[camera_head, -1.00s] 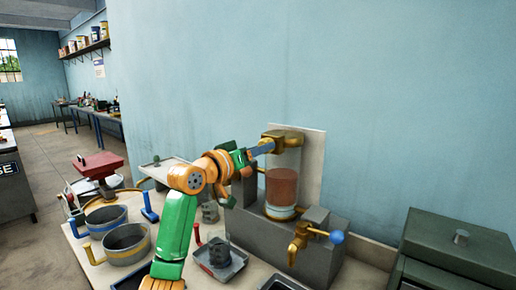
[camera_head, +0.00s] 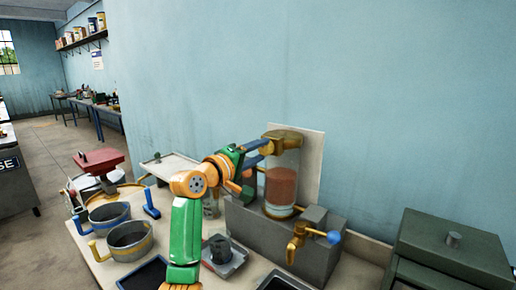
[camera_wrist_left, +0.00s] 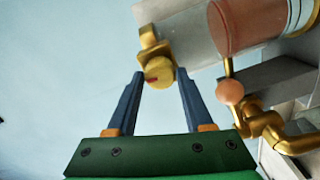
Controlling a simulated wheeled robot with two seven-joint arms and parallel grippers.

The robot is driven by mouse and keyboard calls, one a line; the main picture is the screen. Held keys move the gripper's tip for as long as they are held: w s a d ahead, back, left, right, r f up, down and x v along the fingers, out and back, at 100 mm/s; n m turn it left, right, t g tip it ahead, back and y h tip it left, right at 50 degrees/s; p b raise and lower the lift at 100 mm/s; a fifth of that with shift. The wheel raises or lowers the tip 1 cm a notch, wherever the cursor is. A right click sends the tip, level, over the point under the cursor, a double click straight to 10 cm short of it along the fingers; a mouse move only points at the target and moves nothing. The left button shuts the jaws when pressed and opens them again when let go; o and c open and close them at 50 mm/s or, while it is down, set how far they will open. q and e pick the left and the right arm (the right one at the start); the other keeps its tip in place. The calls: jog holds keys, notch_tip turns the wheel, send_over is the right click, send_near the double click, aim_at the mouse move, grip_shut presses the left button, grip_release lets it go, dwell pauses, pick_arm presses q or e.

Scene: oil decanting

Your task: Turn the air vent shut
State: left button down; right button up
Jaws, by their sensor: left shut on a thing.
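A clear cylinder (camera_head: 281,187) of reddish-brown oil stands on a grey block, with a brass cap (camera_head: 284,138) on top. In the left wrist view, a round brass vent knob (camera_wrist_left: 158,72) with a small red mark sits on the cylinder's brass end fitting. My left gripper (camera_head: 262,148) reaches the cap from the left. In the left wrist view, its blue fingers lie on either side of the knob, shut on it. The fingers partly hide the vent in the head view. My right gripper is not in view.
A brass tap (camera_head: 297,241) with a blue ball handle (camera_head: 334,238) sticks out of the grey block (camera_head: 250,228). Grey pots (camera_head: 130,240), a small tray (camera_head: 228,262) and a red-topped scale (camera_head: 101,161) crowd the bench. A green metal box (camera_head: 455,245) stands at right.

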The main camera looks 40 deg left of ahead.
pick_arm(q)
jog(key=shift+r+n, duration=0.1)
jog(key=shift+n, duration=0.5)
jog(key=shift+p, duration=0.3)
jog(key=c, duration=0.6)
grip_release()
jog(key=o, duration=0.3)
jog(key=shift+w, duration=0.1)
